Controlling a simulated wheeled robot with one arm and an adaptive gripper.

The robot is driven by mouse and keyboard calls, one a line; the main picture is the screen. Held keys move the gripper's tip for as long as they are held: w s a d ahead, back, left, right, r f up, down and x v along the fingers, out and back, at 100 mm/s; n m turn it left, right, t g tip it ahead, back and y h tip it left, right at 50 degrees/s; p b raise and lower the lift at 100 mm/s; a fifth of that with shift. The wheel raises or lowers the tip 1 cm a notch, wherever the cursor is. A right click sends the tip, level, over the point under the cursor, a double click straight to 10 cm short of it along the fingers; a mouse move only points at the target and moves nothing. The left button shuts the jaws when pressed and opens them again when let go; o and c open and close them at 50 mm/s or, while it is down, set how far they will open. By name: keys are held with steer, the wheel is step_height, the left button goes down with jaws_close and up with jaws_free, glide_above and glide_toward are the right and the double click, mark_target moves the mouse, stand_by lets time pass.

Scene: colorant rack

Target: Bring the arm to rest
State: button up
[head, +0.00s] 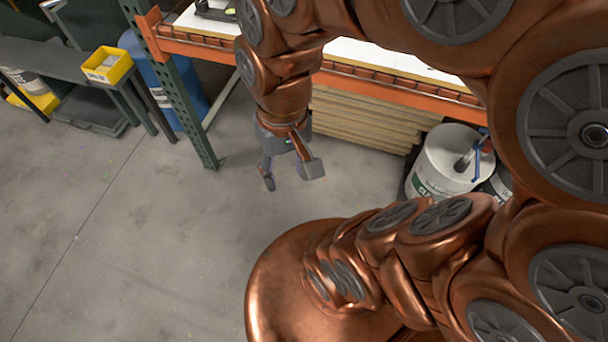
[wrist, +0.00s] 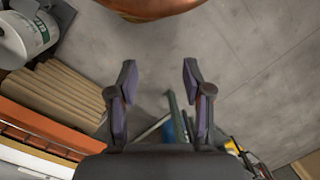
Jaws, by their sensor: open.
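My gripper (head: 290,179) hangs open and empty in the head view, pointing down in front of the orange rack. Its two fingers are spread apart with nothing between them. In the wrist view the gripper (wrist: 157,82) shows the same wide gap, with bare concrete floor beyond the fingertips. My copper arm fills the right side of the head view and hides part of the rack.
An orange-beamed rack (head: 400,88) with a green post stands behind the gripper. Stacked boards (head: 365,120) and a white bucket (head: 446,165) sit under it. A blue drum (head: 180,90) and a yellow bin (head: 108,65) are at left. The floor (head: 110,230) at left is clear.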

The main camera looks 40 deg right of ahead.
steer(key=s, duration=0.1)
steer(key=s+d+n, duration=0.1)
steer(key=s+h, duration=0.1)
steer(key=shift+s+d+f+n+g, duration=0.1)
steer(key=shift+d+f+n+g, duration=0.1)
steer(key=shift+f+n+g, duration=0.15)
steer(key=shift+r+p, duration=0.7)
stand_by(0.4)
